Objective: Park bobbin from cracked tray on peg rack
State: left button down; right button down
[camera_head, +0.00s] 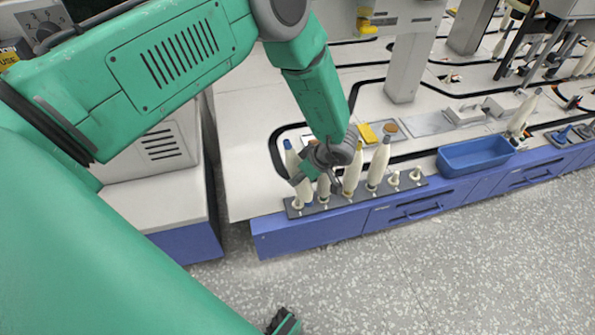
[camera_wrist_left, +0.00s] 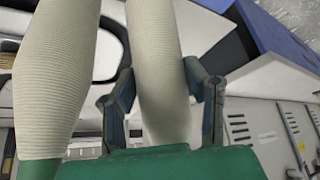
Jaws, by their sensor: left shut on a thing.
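The dark peg rack (camera_head: 335,204) runs along the front edge of the white machine top in the head view. Cream bobbins stand on it, one at the left (camera_head: 295,168) and others to the right (camera_head: 378,162). Bare pegs show at its right end. My left gripper (camera_head: 318,175) is over the rack's left part. In the left wrist view, its fingers (camera_wrist_left: 166,95) are shut on a cream ribbed bobbin (camera_wrist_left: 160,55). The gripper hides part of the held bobbin, and I cannot tell whether it sits on a peg. A blue tray (camera_head: 475,154) lies farther right; no crack is visible.
Another bobbin (camera_wrist_left: 55,75) stands close beside the held one in the left wrist view. Behind the rack lie a yellow block (camera_head: 367,133) and a brown-topped round piece (camera_head: 390,128).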

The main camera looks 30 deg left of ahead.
aim_at(289, 167)
pick_arm(q)
jog(key=shift+d+r, duration=0.35)
jog(key=shift+a+f, duration=0.25)
jog(key=shift+a, duration=0.3)
jog(key=shift+a+f, duration=0.1)
jog(key=shift+a, duration=0.5)
jog(key=shift+d+r, duration=0.2)
jog(key=shift+d, duration=0.05)
jog(key=shift+r, duration=0.1)
jog(key=shift+a+f, duration=0.2)
jog(key=shift+a, duration=0.9)
jog(key=shift+w+a, duration=0.1)
jog(key=shift+a, duration=0.05)
jog(key=shift+a+r+p, duration=0.15)
jog(key=shift+p, duration=0.2)
jog(key=shift+a, duration=0.6)
pick_arm(e)
jog(key=shift+s+a+r, duration=0.1)
jog(key=shift+r, duration=0.35)
pick_arm(q)
jog(key=shift+d, duration=0.25)
jog(key=shift+a, duration=0.25)
